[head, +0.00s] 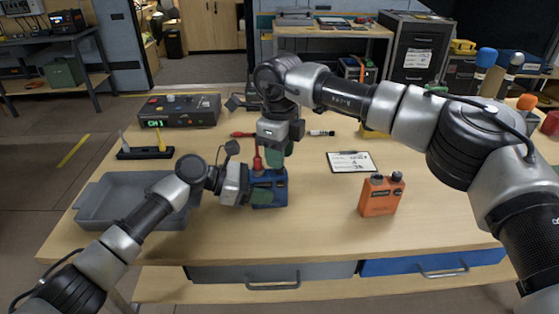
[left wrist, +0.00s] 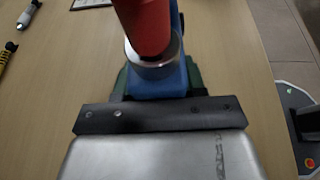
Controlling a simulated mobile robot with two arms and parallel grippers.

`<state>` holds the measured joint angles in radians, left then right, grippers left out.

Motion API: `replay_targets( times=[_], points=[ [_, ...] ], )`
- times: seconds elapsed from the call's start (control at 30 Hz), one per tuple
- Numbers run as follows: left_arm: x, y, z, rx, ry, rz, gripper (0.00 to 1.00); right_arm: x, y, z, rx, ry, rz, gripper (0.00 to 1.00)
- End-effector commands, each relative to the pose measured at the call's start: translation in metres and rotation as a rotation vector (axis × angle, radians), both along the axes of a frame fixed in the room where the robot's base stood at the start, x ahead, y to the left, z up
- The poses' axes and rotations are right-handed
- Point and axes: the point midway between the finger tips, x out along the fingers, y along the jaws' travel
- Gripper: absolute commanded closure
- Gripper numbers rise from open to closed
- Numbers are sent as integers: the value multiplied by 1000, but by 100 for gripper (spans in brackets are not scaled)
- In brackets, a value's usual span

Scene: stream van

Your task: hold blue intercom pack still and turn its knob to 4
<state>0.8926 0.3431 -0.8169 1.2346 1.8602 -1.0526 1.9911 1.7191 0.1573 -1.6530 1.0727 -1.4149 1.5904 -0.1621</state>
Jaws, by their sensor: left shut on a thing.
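The blue intercom pack (head: 280,190) stands upright on the table, left of the middle in the head view. It also shows in the left wrist view (left wrist: 157,82), with a red upright part (left wrist: 145,25) on a silver collar. My left gripper (head: 262,194) comes from the left and is shut on the pack, its green fingers against the body. My right gripper (head: 275,157) points down just above the pack's top, close to the red part. Its fingertips overlap the pack's top, so its opening and any contact cannot be told. The knob and its setting are hidden.
An orange pack (head: 380,199) with dark knobs stands to the right. A clipboard (head: 336,161) lies behind it. A grey tray (head: 88,210) is at left, with a black holder (head: 130,155) and a console (head: 180,107) reading CH 1 behind. The front middle of the table is clear.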

Motion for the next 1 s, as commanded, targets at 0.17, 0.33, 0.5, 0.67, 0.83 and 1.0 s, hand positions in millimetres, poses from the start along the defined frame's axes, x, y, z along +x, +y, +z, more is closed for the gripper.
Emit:
replay_targets(
  times=[0.17, 0.33, 0.5, 0.67, 0.83, 1.0],
  points=[
    [0, 0, 0, 0, 0, 0, 89, 0, 0, -15, 0, 1, 0, 64],
    [0, 0, 0, 0, 0, 0, 89, 0, 0, -27, 0, 1, 29, 64],
    [0, 0, 0, 0, 0, 1, 89, 0, 0, -25, 1, -1, 317, 64],
    [0, 0, 0, 0, 0, 1, 89, 0, 0, -25, 1, 0, 576, 64],
    [0, 0, 0, 0, 0, 0, 89, 0, 0, -26, 3, 2, 835, 64],
    [0, 0, 0, 0, 0, 0, 89, 0, 0, -25, 2, 0, 1018, 64]
  ],
)
